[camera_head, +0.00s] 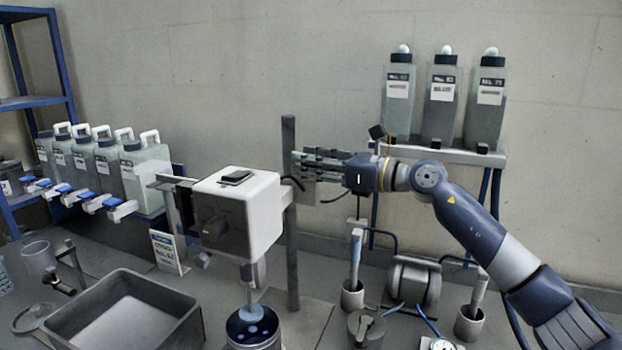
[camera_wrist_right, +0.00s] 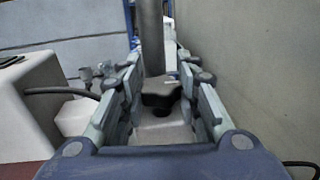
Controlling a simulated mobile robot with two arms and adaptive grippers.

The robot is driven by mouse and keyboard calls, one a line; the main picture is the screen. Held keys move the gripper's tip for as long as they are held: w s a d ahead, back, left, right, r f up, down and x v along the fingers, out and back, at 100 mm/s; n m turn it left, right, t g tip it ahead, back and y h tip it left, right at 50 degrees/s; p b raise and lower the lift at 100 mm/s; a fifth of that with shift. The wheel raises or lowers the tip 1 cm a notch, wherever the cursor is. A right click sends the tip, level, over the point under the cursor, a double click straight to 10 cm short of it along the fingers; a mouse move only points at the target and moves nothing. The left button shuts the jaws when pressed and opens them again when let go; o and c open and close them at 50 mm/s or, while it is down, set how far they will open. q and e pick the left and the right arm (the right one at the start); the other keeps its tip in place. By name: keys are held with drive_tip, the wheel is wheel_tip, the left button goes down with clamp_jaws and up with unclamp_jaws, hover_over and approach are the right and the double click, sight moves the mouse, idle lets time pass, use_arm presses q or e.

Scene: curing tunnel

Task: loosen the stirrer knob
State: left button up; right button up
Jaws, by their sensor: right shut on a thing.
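The stirrer (camera_head: 238,212) is a white and dark box-shaped head on a grey vertical post (camera_head: 290,230), with a shaft reaching down into a dark vessel (camera_head: 255,340). My right gripper (camera_head: 300,163) reaches in from the right to the post, level with the top of the stirrer head. In the right wrist view the dark, lobed stirrer knob (camera_wrist_right: 160,94) lies between the two fingers (camera_wrist_right: 165,98), in front of the post. The fingers are shut on it. In the head view the knob is hidden by the fingers. My left gripper is not in view.
Several jugs (camera_head: 98,165) with blue taps line the left. Three bottles (camera_head: 442,98) stand on a shelf (camera_head: 450,155) at the back right. A grey basin (camera_head: 190,335) sits front left. Cups and a motor-like unit (camera_head: 413,282) stand below my right arm.

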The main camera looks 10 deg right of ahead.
drive_tip(key=shift+w+d+f+n+b, duration=0.1)
drive_tip(key=shift+f+n+b, duration=0.2)
drive_tip(key=shift+b, duration=0.2)
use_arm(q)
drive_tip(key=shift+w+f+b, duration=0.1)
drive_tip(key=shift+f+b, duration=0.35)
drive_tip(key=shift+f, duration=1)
use_arm(e)
drive_tip(key=shift+r+n+g+y, duration=0.35)
drive_tip(key=shift+n+g+y, duration=0.3)
drive_tip(key=shift+g, duration=0.35)
drive_tip(key=o, duration=1.1)
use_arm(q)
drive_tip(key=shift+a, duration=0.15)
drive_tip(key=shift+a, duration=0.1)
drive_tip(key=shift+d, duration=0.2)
use_arm(e)
drive_tip(key=v, duration=1.2)
drive_tip(key=shift+f, duration=0.15)
